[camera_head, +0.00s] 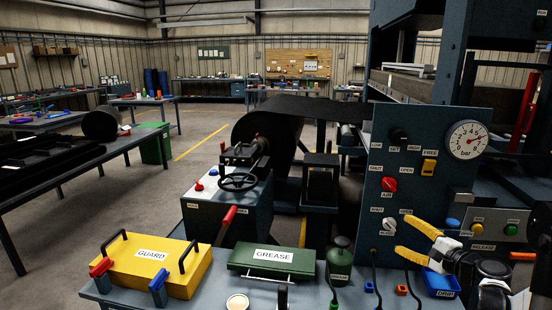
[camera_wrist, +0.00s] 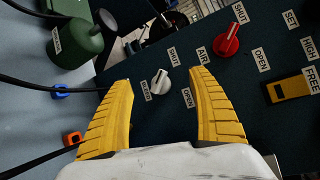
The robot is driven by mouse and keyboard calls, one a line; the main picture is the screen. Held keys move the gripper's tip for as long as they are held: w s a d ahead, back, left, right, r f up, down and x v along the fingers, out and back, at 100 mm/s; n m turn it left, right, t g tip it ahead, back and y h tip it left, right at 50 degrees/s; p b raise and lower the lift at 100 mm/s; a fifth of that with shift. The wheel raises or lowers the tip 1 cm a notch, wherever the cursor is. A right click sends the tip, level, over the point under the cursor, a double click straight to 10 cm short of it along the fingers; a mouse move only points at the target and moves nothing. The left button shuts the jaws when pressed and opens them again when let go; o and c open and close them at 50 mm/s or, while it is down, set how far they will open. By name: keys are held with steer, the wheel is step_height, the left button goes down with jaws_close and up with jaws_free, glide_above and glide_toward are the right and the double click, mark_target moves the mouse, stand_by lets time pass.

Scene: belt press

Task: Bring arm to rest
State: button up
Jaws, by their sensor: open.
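My gripper (camera_head: 403,235) is at the right of the head view, its two yellow fingers spread and pointing left in front of the dark control panel (camera_head: 350,195). In the wrist view my gripper (camera_wrist: 162,76) is open and empty. A white knob (camera_wrist: 162,82) on the panel shows between its fingertips, and no finger visibly touches it. In the head view this white knob (camera_head: 389,224) is just left of the fingertips. The red AIR knob (camera_head: 389,184) is above it. Part of my arm is cut off by the right edge.
A pressure gauge (camera_head: 467,140) and yellow switch (camera_head: 429,168) are higher on the panel. Open floor lies left of centre.

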steer(key=s+a+r+n+g, duration=0.2)
steer(key=s+a+n+g, duration=0.15)
steer(key=s+a, duration=0.45)
steer(key=s+a+r+n+g, duration=0.25)
steer(key=a+n, duration=0.25)
steer(key=a, duration=0.7)
steer(key=s+a+f+n+g+h, duration=0.1)
steer(key=s+n, duration=0.3)
steer(key=s, duration=0.6)
steer(key=s+a+f+n+g+h, duration=0.1)
steer(key=s+n+h, duration=0.3)
steer(key=s, duration=0.6)
steer(key=shift+a+f+n, duration=0.25)
steer(key=shift+a+n, duration=0.4)
steer(key=shift+a, duration=0.2)
